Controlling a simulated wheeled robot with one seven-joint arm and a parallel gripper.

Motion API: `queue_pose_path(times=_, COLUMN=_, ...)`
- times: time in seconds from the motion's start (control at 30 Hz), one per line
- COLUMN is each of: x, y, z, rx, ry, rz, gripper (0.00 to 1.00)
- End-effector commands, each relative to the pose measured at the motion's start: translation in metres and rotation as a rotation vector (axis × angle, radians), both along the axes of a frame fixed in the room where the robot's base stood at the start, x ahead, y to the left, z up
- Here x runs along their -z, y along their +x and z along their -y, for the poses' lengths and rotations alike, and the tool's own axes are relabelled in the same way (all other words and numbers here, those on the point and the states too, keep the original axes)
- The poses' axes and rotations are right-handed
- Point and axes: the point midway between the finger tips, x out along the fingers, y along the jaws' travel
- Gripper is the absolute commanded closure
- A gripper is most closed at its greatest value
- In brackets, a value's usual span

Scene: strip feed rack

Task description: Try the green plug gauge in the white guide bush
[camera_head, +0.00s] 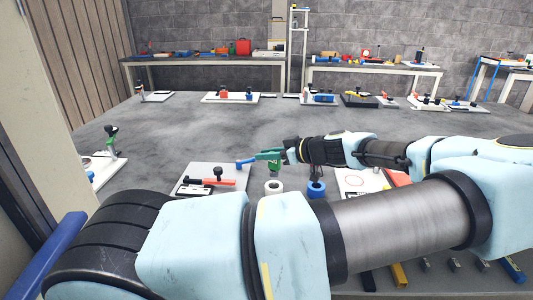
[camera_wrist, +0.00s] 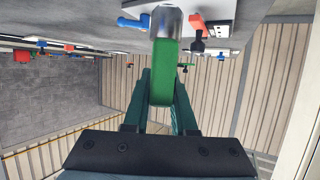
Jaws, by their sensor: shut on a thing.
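My gripper (camera_wrist: 161,88) is shut on the green plug gauge (camera_wrist: 163,72), which has a green handle and a bare metal end. In the head view my gripper (camera_head: 277,154) reaches in from the right, roughly level, above the table. The gauge's metal end points toward the table. The white guide bush (camera_head: 273,188) stands just below the gripper in the head view. The gauge appears above the bush and apart from it; I cannot tell exactly how well they line up. The bush is not clearly visible in the wrist view.
A blue bush (camera_head: 316,188) stands right of the white one. A light plate (camera_head: 238,172) with a red-handled clamp lies to the left. A white sheet with a red circle (camera_head: 355,181) lies to the right. My arm covers the near table. Benches with tools stand behind.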

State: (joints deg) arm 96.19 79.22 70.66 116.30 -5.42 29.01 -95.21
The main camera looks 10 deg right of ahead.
Motion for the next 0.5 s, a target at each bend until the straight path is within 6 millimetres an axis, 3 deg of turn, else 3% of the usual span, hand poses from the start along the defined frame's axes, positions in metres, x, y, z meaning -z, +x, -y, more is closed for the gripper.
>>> queue_pose_path(times=0.2, x=0.020, y=0.000, z=0.000, rx=0.000, ry=0.000, rz=0.000, gripper=1.00)
queue_pose_path(times=0.5, x=0.022, y=0.000, z=0.000, rx=0.000, ry=0.000, rz=0.000, gripper=1.00)
